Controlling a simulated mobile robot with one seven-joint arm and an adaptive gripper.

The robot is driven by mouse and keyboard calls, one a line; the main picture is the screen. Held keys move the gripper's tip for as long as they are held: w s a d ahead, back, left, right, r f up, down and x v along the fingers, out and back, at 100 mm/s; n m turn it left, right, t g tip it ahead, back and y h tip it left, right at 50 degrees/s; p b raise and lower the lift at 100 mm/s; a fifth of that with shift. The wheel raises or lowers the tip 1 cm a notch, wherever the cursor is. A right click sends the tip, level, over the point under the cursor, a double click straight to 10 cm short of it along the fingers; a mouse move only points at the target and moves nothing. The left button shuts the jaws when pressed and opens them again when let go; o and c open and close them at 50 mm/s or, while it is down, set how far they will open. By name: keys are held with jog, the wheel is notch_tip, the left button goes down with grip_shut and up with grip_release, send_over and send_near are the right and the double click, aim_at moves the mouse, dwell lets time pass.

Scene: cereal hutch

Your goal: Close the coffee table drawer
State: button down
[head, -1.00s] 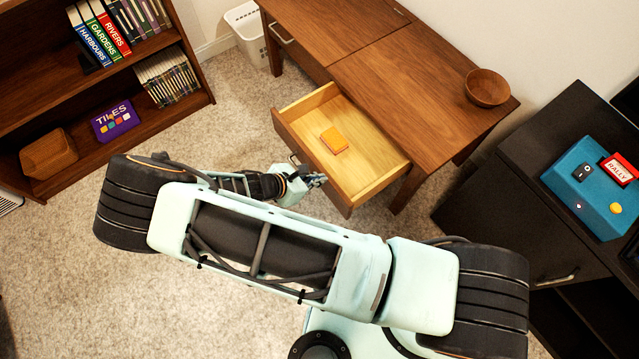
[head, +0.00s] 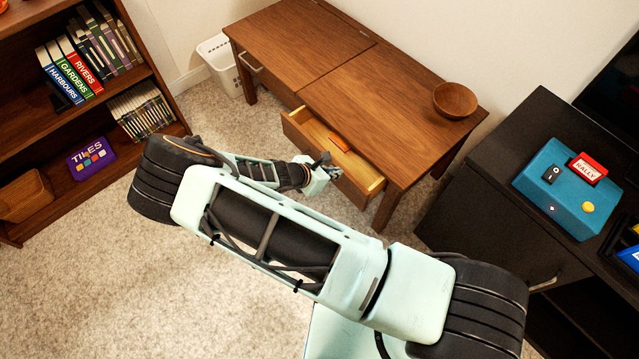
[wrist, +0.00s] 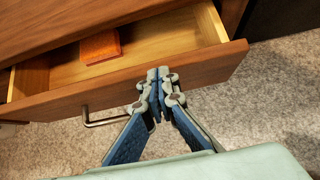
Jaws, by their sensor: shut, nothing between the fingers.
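The coffee table (head: 380,95) is brown wood. Its right drawer (head: 366,172) stands partly open, with pale wood inside and a small orange object (head: 339,142) in it. The same drawer front (wrist: 205,72) shows in the wrist view, with a metal handle (wrist: 104,120) below and left of my fingertips. My gripper (head: 328,168) is in front of the drawer. In the wrist view its fingers (wrist: 160,78) are shut and empty, with the tips at the drawer front, right of the handle. They look to be touching it. The orange object (wrist: 100,47) lies toward the back of the drawer opening.
A wooden bowl (head: 455,100) stands on the table's right end. A white basket (head: 222,68) is beyond its left end. A bookshelf (head: 150,70) is at the left, and a black cabinet (head: 480,185) at the right. Carpet is clear in front.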

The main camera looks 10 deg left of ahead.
jog(key=shift+w+d, duration=0.8)
jog(key=shift+w, duration=0.2)
jog(key=shift+w+d, duration=0.75)
jog(key=shift+w, duration=0.25)
jog(key=shift+s+a, duration=0.1)
